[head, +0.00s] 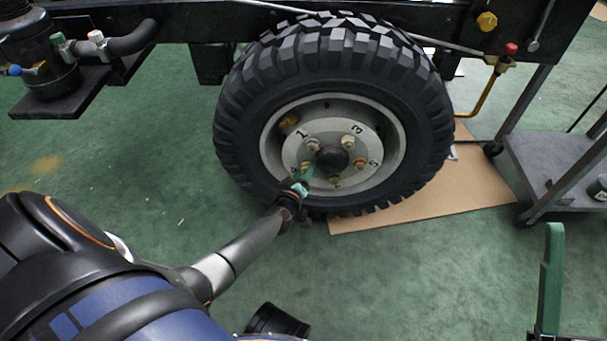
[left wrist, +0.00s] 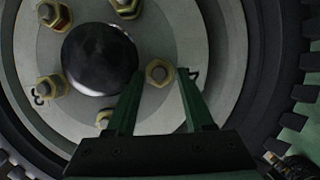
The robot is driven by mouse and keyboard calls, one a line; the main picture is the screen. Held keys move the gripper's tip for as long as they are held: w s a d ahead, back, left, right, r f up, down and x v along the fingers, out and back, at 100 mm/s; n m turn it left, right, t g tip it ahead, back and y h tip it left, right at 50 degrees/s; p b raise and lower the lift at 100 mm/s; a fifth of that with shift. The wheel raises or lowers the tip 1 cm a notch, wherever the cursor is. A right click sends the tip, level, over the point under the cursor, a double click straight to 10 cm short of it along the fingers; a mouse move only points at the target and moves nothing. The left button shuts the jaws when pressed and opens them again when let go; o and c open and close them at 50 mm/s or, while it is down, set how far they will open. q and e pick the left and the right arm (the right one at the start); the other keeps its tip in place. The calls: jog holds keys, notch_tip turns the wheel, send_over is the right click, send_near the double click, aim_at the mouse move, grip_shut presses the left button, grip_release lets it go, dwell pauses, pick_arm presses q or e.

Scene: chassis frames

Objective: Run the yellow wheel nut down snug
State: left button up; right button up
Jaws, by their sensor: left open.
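The wheel (head: 234,126) stands upright, with a black hub cap (head: 333,158) ringed by several yellowish nuts on studs. One yellow nut (head: 306,165) lies left of the hub cap in the head view, partly hidden by my fingers. My left gripper (head: 304,174) reaches it from the lower left. In the left wrist view, this nut (left wrist: 158,73) sits between the tips of my open left gripper (left wrist: 161,74). I cannot tell whether either finger touches it. One green finger of my right gripper (head: 553,275) shows at the lower right, away from the wheel; its opening is not clear.
A black chassis frame (head: 205,20) runs above the wheel. A cardboard sheet (head: 430,205) lies under and right of the wheel. A grey cart (head: 550,165) stands at the right. A black canister (head: 50,60) hangs at the upper left. Green floor (head: 150,150) is clear left of the wheel.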

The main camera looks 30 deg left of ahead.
pick_arm(q)
jog(key=shift+c, duration=0.3)
grip_shut()
pick_arm(e)
jog(key=shift+r, duration=0.1)
pick_arm(q)
jog(key=m+p, duration=0.1)
jog(key=p, duration=0.1)
jog(key=m+g+y+p, duration=0.1)
jog(key=p, duration=0.1)
jog(key=m+p, duration=0.2)
jog(key=shift+w+d+r+g+y, duration=0.1)
jog(key=shift+d+g+y, duration=0.2)
jog(key=shift+g, duration=0.1)
pick_arm(e)
notch_tip(320, 180, up, 6)
jog(key=shift+s+d+r, duration=0.15)
jog(key=shift+d+r, duration=0.1)
jog(key=shift+d, duration=0.15)
pick_arm(q)
jog(key=shift+o, duration=0.3)
grip_release()
pick_arm(e)
jog(key=shift+m, duration=0.3)
